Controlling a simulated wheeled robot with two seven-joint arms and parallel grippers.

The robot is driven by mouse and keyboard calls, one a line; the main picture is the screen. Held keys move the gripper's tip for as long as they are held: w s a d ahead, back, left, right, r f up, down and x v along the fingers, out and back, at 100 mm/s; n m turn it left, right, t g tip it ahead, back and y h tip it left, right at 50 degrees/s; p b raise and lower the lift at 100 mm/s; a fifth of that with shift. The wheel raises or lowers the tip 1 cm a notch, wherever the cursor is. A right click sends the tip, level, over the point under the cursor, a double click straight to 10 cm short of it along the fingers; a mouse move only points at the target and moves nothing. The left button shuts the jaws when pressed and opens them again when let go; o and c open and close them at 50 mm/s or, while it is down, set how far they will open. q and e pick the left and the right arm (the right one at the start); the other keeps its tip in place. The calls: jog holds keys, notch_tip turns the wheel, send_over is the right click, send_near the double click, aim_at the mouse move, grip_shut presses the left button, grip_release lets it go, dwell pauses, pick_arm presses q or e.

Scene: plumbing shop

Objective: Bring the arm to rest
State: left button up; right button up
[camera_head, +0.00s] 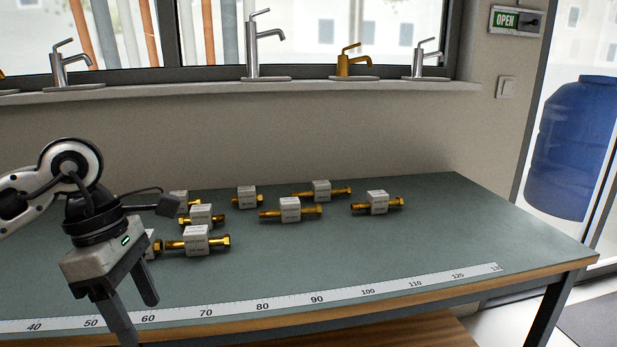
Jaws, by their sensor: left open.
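My left gripper (136,318) comes in from the left and hangs over the front left part of the green-topped workbench (400,250). Its fingers point down and are apart, with nothing between them. My left arm (30,198) partly hides the bench's left side and a brass fitting (155,247) behind the gripper. My right gripper does not show.
Several brass fittings with white labelled blocks lie on the bench, the nearest clear one (195,241) right of my gripper. A ruler strip (290,305) runs along the front edge. Faucets (256,50) stand on the sill behind. The bench's right side is clear.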

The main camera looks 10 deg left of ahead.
pick_arm(q)
jog(key=s+d+f+n+g+h, duration=0.1)
jog(key=s+d+g+h, duration=0.1)
jog(key=d+h, duration=0.5)
jog(key=s+d+f+g+h, duration=0.1)
jog(key=s+d+h, duration=0.15)
jog(key=d, duration=0.85)
jog(key=w+d+r+n+t+h+p, duration=0.1)
jog(key=d+r+n+t+h, duration=0.3)
jog(key=n, duration=0.3)
jog(key=w+d+r+n+t+h, duration=0.1)
jog(key=n+t+h, duration=0.2)
jog(key=n+h, duration=0.3)
jog(key=w+a+f+n+t+y, duration=0.25)
jog(key=f+n+t+y, duration=0.4)
jog(key=n, duration=0.55)
jog(key=w+a+f+n+t+y, duration=0.2)
jog(key=a+f+n+t+y, duration=0.45)
jog(key=n, duration=0.65)
jog(key=s+a+f+n+g+y+p, duration=0.1)
jog(key=s+f+n+g+y, duration=0.4)
jog(key=s+f+n, duration=0.5)
notch_tip(320, 180, down, 5)
jog(key=shift+s+a+f+g+y, duration=0.2)
jog(key=shift+s+g+y, duration=0.2)
jog(key=shift+s, duration=0.2)
